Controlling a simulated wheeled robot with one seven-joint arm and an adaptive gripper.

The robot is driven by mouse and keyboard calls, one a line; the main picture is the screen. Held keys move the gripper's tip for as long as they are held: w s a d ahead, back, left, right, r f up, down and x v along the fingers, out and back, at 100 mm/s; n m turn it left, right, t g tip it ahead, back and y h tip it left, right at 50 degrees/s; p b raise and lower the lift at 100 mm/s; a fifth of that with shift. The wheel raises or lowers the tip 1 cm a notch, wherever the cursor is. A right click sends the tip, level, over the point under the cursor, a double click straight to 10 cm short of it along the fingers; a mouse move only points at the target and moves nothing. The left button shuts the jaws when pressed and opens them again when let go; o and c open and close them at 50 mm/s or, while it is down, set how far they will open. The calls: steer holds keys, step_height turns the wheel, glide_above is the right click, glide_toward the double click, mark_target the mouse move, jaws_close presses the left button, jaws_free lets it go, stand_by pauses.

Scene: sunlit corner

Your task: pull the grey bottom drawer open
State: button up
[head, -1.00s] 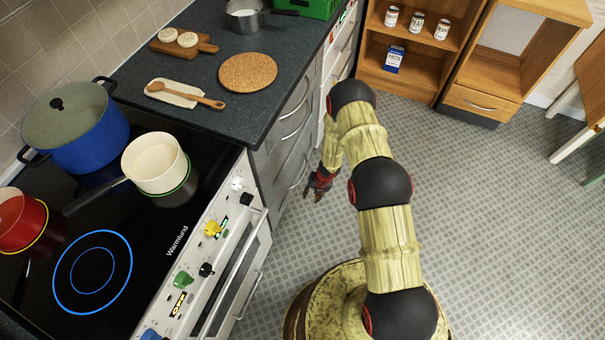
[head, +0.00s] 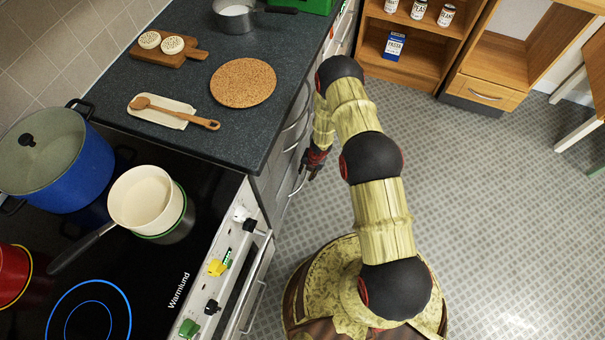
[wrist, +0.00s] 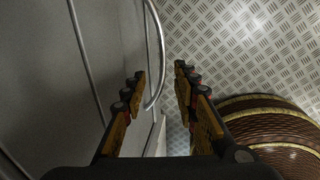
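The grey drawers are under the dark worktop, and the bottom drawer's front (head: 284,190) shows steeply from above in the head view, partly hidden. Its curved metal bar handle (head: 300,181) is near my gripper (head: 312,170). In the wrist view, my gripper (wrist: 160,76) is open, with one row of dark-tipped fingers on each side. I see no clear contact. The drawer looks shut.
The cooker (head: 235,265) with pots stands at the left, its knobs and oven handle facing the floor. A wooden shelf unit (head: 410,65) with cans stands at the back. The patterned floor (head: 480,200) to the right is clear.

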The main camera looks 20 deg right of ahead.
mark_target(303, 179)
steer(key=f, duration=0.2)
steer(key=f+b, duration=0.1)
steer(key=f, duration=0.1)
steer(key=a+f+b, duration=0.1)
steer(key=f, duration=0.1)
steer(key=shift+w+f, duration=0.2)
steer(key=shift+w, duration=0.2)
steer(key=shift+c, duration=1)
jaws_close()
